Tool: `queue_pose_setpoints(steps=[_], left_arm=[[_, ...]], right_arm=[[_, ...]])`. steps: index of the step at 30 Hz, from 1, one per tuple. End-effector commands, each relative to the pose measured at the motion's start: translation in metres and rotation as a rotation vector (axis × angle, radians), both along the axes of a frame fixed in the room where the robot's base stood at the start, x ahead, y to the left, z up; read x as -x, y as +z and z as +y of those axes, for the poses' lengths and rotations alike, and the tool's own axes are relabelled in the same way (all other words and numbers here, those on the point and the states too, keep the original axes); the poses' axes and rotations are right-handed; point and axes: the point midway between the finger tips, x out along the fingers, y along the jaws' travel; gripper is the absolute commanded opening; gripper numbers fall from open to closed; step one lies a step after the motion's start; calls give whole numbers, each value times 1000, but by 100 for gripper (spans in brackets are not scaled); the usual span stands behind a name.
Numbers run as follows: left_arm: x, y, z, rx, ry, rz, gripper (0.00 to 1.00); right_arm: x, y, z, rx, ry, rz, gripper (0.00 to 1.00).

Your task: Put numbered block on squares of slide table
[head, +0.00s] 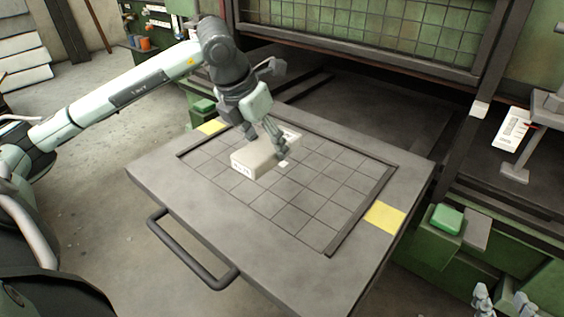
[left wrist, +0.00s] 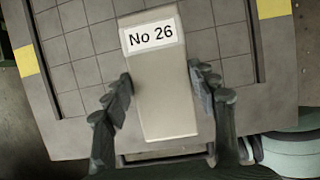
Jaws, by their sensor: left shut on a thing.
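The numbered block (head: 252,159) is a pale beige box held over the slide table. In the left wrist view its label on the block (left wrist: 160,80) reads "No 26". My left gripper (head: 277,143) is shut on it, with one finger on each long side in the left wrist view (left wrist: 162,92). The slide table (head: 165,180) is grey, with a grid of squares (head: 325,190) inside a raised dark border. Whether the block touches the grid is hard to tell. My right gripper (head: 503,298) shows only its fingertips at the bottom right corner, apart and empty.
A bar handle (head: 190,250) sticks out from the table's front edge. Yellow patches (head: 384,216) mark the table's sides. A green button (head: 447,218) stands right of the table. A mesh-panelled green machine (head: 380,35) rises behind. Most grid squares are bare.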

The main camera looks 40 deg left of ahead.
Motion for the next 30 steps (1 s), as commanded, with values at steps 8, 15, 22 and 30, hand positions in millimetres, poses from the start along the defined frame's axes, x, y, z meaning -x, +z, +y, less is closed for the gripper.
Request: queue_pose_setpoints(steps=[8, 15, 22, 30], left_arm=[[-52, -30, 18, 9, 16, -1, 13], [-96, -58, 33, 6, 14, -2, 13], [-108, -69, 38, 3, 9, -1, 13], [-107, -105, 38, 3, 11, 1, 13]], right_arm=[[1, -5, -4, 10, -7, 25, 40], [1, -4, -4, 9, -6, 19, 40], [0, -1, -1, 2, -3, 3, 40], [-2, 11, 10, -28, 18, -58, 40]])
